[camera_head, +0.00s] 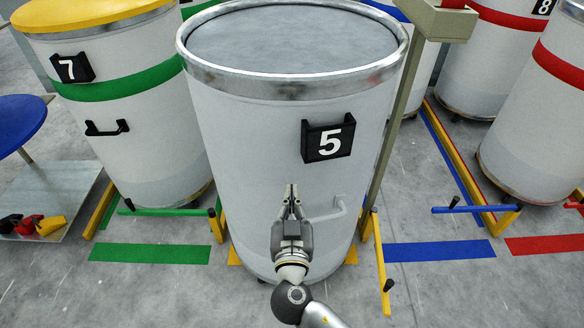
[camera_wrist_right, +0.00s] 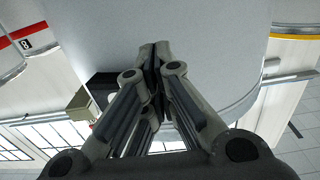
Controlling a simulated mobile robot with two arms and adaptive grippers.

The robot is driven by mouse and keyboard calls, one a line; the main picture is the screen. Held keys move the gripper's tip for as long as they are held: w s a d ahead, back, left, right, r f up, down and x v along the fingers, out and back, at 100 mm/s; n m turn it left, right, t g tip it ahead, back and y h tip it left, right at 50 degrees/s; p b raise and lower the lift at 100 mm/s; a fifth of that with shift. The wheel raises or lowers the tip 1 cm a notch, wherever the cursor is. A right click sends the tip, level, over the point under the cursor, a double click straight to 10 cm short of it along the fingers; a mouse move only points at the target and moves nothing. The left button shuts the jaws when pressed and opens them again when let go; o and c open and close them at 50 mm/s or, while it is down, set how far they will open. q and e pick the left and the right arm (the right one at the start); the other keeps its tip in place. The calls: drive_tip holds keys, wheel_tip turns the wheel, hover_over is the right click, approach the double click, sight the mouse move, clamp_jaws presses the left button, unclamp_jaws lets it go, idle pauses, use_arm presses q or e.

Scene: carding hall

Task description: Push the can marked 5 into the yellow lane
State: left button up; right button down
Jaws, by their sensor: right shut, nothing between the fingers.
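The can marked 5 (camera_head: 260,150) is a large white cylinder with a metal rim, grey contents and a black number plate (camera_head: 328,141), standing upright in the middle of the head view. The yellow lane shows as pieces of a yellow floor strip (camera_head: 352,255) on both sides of the can's base, which hides the strip's middle. My right gripper (camera_head: 291,188) is shut and empty, fingertips up, in front of the can's lower wall. The can's wall also fills the top of the right wrist view (camera_wrist_right: 210,45), at the fingertips (camera_wrist_right: 155,50); contact is unclear. My left gripper is out of view.
A can marked 7 (camera_head: 125,140) with a green band stands left, behind a green bar (camera_head: 165,212) and strip (camera_head: 150,253). Blue lane floor (camera_head: 415,180) is clear. A blue stool (camera_head: 18,120) stands left.

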sight(292, 167)
drive_tip(key=shift+w+b, duration=1.55)
drive_tip(key=shift+w, duration=2.2)
